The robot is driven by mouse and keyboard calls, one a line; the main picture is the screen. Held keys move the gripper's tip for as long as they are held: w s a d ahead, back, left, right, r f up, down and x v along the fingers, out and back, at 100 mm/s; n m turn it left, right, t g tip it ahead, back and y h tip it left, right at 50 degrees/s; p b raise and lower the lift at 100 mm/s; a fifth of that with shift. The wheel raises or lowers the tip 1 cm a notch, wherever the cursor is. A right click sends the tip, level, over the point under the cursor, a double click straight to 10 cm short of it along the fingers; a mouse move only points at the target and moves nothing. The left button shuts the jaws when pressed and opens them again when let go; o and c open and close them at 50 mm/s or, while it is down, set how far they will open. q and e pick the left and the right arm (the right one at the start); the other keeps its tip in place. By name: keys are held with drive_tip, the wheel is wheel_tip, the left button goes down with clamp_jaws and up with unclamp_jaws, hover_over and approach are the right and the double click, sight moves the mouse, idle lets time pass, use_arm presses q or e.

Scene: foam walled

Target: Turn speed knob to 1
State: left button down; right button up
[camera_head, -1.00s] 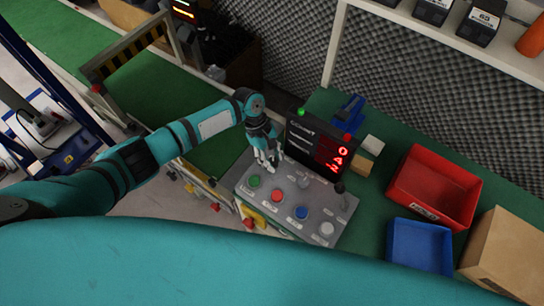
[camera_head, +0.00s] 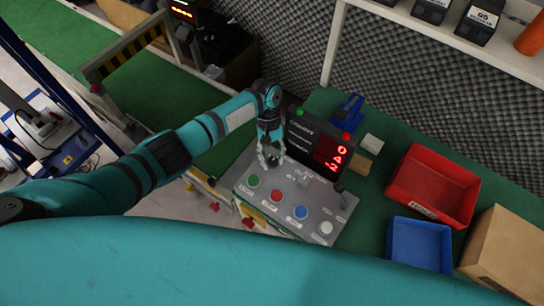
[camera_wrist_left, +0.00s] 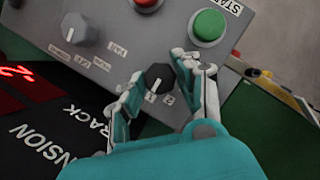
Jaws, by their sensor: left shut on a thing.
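The speed knob (camera_wrist_left: 160,77) is a small dark knob with a white pointer line on the grey control panel (camera_head: 240,190). In the left wrist view its line points down and slightly left, towards a small label that looks like 1 (camera_wrist_left: 150,98); another label, like 2, is beside it. My left gripper (camera_head: 271,163) reaches down to the panel's back left corner. In the wrist view its fingers (camera_wrist_left: 162,82) are shut on the knob, one on each side. In the head view the fingers mostly hide the knob. My right gripper is not in view.
Green (camera_head: 253,181), red (camera_head: 277,195), blue (camera_head: 301,212) and white (camera_head: 325,227) buttons line the panel's front. A grey knob (camera_wrist_left: 80,28) lies further along. A black display (camera_head: 318,144) with red digits stands behind. Red (camera_head: 432,188) and blue (camera_head: 420,245) bins are to the right.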

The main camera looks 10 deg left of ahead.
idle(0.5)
use_arm(q)
drive_tip(key=c, duration=1)
unclamp_jaws()
drive_tip(key=shift+o, duration=0.2)
drive_tip(key=v, duration=1.2)
drive_tip(key=shift+f, duration=0.1)
